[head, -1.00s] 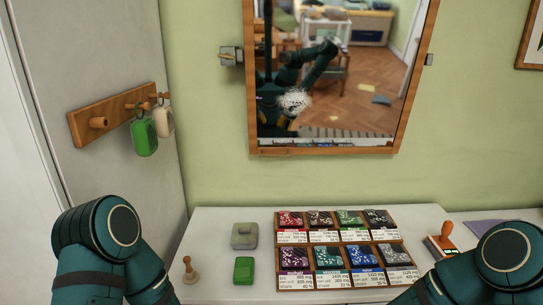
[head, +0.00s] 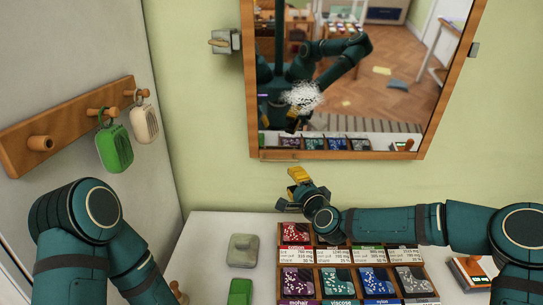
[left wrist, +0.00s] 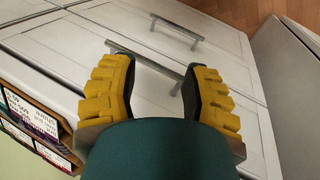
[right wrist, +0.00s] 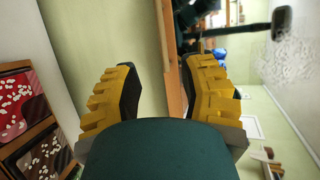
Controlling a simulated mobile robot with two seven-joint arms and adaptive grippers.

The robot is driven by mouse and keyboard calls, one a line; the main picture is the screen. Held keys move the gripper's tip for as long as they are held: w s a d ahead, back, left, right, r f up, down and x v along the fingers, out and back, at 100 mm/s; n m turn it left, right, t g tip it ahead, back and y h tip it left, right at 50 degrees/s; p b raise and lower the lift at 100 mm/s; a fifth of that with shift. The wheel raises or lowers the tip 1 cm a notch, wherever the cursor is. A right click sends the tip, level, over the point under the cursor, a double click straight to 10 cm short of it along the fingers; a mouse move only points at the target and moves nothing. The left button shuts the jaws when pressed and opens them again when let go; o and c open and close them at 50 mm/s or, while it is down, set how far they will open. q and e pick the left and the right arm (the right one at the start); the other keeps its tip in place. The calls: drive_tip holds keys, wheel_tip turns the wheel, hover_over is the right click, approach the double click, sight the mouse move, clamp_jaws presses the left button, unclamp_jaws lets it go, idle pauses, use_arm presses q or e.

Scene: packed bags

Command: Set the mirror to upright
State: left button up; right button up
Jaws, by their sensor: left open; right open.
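The wood-framed mirror (head: 365,155) hangs on the green wall in the head view. Its frame looks tilted, with the right side leaning outward toward the top. A pale smudge (head: 304,97) marks the glass. My right gripper (head: 298,175) is open just below the mirror's lower left frame edge, with its yellow fingers near it; contact cannot be told. In the right wrist view the mirror frame (right wrist: 172,75) shows between and beyond the open fingers (right wrist: 160,90). My left gripper is out of the head view; in the left wrist view it is open and empty (left wrist: 158,85), facing white drawers.
A grey bracket (head: 224,41) sits left of the mirror. A peg rail (head: 60,127) with green (head: 115,148) and cream tags (head: 145,123) is on the left wall. Below, the white counter (head: 205,235) holds a wooden sample tray (head: 432,268), a grey block (head: 242,250) and a stamp (head: 470,266).

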sight(278, 161)
drive_tip(key=x, duration=1.3)
drive_tip(key=shift+w+r, duration=0.15)
clamp_jaws()
